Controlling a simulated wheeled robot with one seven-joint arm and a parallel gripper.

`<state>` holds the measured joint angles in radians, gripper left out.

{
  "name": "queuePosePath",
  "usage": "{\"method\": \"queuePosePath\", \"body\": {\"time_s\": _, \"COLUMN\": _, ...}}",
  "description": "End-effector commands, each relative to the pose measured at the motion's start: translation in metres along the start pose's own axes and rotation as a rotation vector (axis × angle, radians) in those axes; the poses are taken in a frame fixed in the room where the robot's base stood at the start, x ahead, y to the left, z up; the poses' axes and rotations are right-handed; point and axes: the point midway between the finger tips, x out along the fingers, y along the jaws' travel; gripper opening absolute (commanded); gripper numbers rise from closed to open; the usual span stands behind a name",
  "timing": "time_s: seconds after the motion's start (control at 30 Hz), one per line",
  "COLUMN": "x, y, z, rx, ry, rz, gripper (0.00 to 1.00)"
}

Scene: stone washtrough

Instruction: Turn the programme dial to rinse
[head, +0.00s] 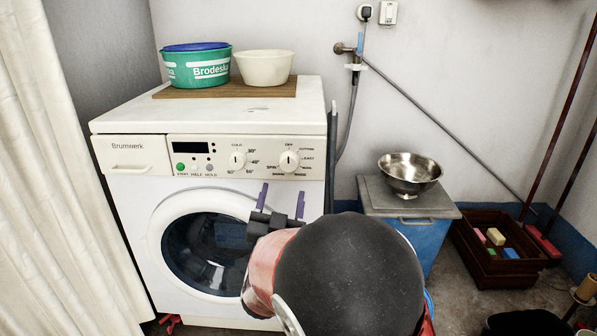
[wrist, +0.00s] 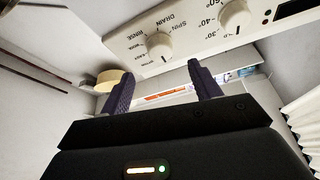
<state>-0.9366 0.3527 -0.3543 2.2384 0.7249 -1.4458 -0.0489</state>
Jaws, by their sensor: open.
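The programme dial (head: 289,161) is a round white knob at the right of the washing machine's (head: 228,131) control panel, ringed by printed labels. In the wrist view the programme dial (wrist: 160,46) appears rotated, with DRAIN, SPIN and RINSE legible beside it. I cannot tell which label its pointer faces. My gripper (head: 281,196) is open and empty, its two purple fingers in front of the panel's lower edge, just below the dial. In the wrist view my gripper (wrist: 161,80) has its fingers apart, with the dial beyond the gap and not between them.
A similar temperature dial (head: 238,160) sits left of the programme dial, with a green button (head: 180,167) further left. A green tub (head: 198,67) and cream bowl (head: 265,68) stand on a board on top. A metal bowl (head: 410,172) is on a blue box at right.

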Motion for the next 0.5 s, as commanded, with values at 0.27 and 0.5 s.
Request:
{"method": "queuePosePath", "body": {"time_s": 0.27, "x": 0.042, "y": 0.001, "z": -0.002, "rx": -0.001, "ry": 0.003, "rz": 0.002, "gripper": 0.63}}
{"method": "queuePosePath", "body": {"time_s": 0.5, "x": 0.070, "y": 0.001, "z": -0.002, "rx": 0.000, "ry": 0.002, "rz": 0.000, "gripper": 0.63}}
